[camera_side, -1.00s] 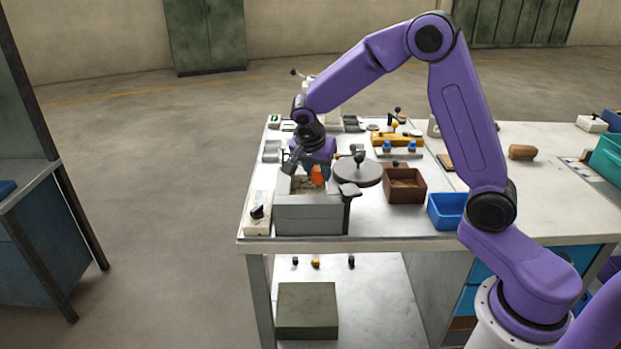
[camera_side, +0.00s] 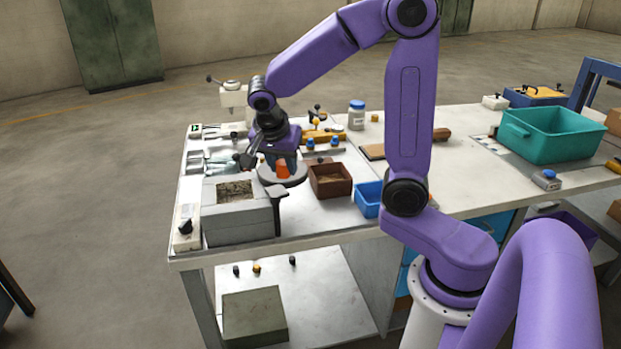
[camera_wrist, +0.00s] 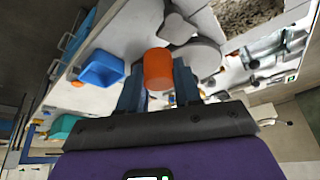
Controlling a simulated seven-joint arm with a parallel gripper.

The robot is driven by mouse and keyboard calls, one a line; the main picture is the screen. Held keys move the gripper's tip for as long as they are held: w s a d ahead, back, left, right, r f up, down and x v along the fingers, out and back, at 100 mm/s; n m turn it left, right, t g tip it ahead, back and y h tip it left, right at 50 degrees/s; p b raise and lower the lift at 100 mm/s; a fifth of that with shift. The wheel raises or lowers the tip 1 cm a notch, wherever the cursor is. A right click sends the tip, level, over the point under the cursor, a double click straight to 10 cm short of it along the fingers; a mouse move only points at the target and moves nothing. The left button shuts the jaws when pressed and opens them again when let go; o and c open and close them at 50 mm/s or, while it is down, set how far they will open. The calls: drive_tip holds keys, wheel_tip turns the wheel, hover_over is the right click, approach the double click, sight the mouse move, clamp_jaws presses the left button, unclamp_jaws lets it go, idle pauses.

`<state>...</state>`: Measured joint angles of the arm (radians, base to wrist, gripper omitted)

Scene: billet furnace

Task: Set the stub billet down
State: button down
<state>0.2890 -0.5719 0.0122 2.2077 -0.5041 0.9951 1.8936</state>
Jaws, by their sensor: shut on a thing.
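The orange stub billet (camera_side: 282,169) is held between the fingers of my gripper (camera_side: 281,162), which is shut on it. In the side view the billet appears in front of the round grey plate (camera_side: 293,181) beside the furnace; its exact height is hard to tell. In the wrist view the billet (camera_wrist: 158,67) sits between the blue-grey fingers (camera_wrist: 158,88), with the grey plate (camera_wrist: 205,58) just to its right. The grey box-shaped furnace (camera_side: 238,222) stands to the left, its top open on a rough, grainy inside.
A brown box with grainy filling (camera_side: 345,185) and a blue bin (camera_side: 367,199) stand right of the plate. A white switch box (camera_side: 186,228) is left of the furnace. A teal crate (camera_side: 555,137) sits far right. Bare bench (camera_side: 320,218) shows at the front.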

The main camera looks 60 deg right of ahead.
drive_tip(key=s+d+f+m+g+y, duration=0.1)
drive_tip(key=s+d+f+m+g, duration=0.15)
drive_tip(key=s+d+m, duration=0.4)
drive_tip(key=s+d+f+m+g+y, duration=0.1)
drive_tip(key=s+d+m+g, duration=0.25)
drive_tip(key=d+m, duration=0.55)
drive_tip(key=shift+n+t, duration=0.5)
drive_tip(key=shift+n, duration=0.35)
drive_tip(key=w+d+f, duration=0.6)
drive_tip(key=w, duration=0.1)
drive_tip(key=w+d+f, duration=0.3)
drive_tip(key=shift+w+d, duration=0.25)
drive_tip(key=shift+w, duration=0.05)
drive_tip(key=shift+w+d+f, duration=0.2)
drive_tip(key=shift+w+f, duration=0.05)
drive_tip(key=shift+f, duration=1.75)
drive_tip(key=shift+f, duration=0.15)
drive_tip(key=c, duration=0.8)
unclamp_jaws()
